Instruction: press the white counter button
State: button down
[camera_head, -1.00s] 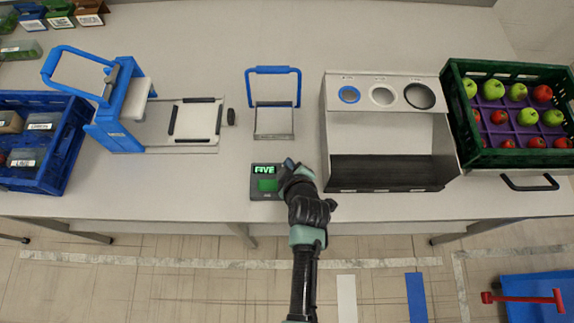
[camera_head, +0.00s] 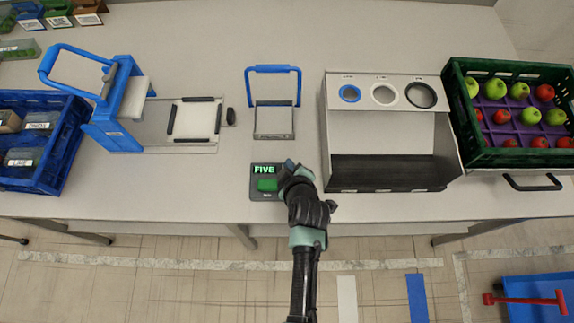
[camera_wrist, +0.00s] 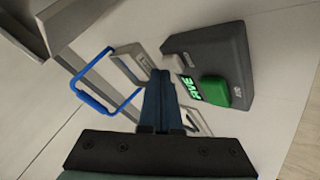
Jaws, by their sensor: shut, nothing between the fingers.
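The dark grey counter box (camera_head: 256,194) sits near the front edge of the table. It has a green button (camera_head: 267,185) and a lit display (camera_head: 264,170) reading "FIVE". In the wrist view, the box (camera_wrist: 222,48) also carries a small white button (camera_wrist: 177,62) beside the display. My gripper (camera_wrist: 160,73) is shut and empty, its fingertips close to the white button; I cannot tell whether they touch it. In the head view, my gripper (camera_head: 289,164) is at the box's right side and hides the white button.
Behind the box stands a small frame with a blue handle (camera_head: 272,69). A grey bin unit with three round holes (camera_head: 340,110) is close on the right. A blue press (camera_head: 118,105) is at the left, and a green fruit crate (camera_head: 515,67) at the far right.

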jog(key=shift+f+b, duration=0.55)
dwell(0.4)
jog(key=shift+r, duration=0.1)
jog(key=shift+r+p, duration=0.75)
jog(key=shift+r, duration=0.1)
jog(key=shift+r+p, duration=2)
jog(key=shift+r, duration=0.5)
